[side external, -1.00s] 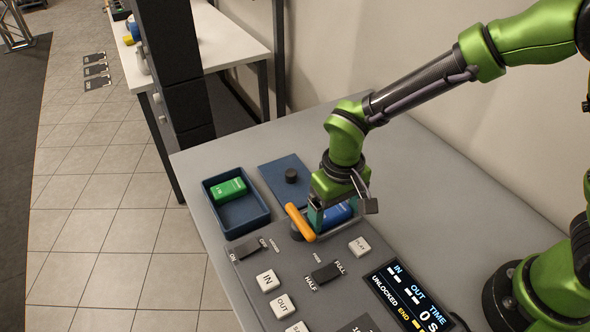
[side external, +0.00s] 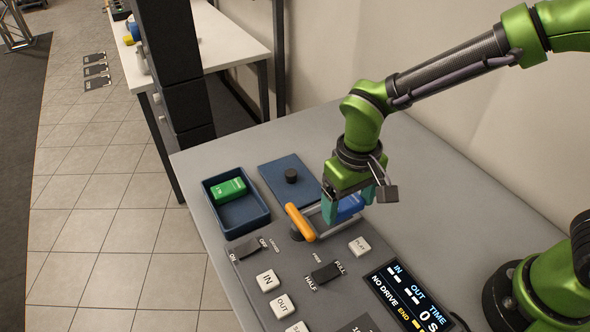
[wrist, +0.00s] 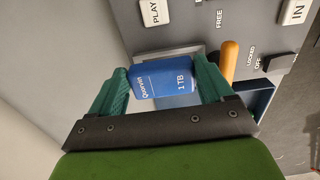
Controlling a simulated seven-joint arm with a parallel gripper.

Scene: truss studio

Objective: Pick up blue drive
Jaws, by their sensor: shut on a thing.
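The blue drive (side external: 350,204) is between the green fingers of my gripper (side external: 348,208), just above the slot area of the grey panel. In the wrist view the blue drive (wrist: 163,80) is labelled "1 TB", and both fingers of my gripper (wrist: 161,72) press on its opposite sides. My gripper is shut on it. The fingers hide part of the drive in the side view.
An orange lever (side external: 300,222) stands just left of my gripper. A blue tray (side external: 248,213) holds a green drive (side external: 228,189). A blue lid (side external: 275,172) with a black knob lies behind. The display (side external: 408,300) reads "NO DRIVE".

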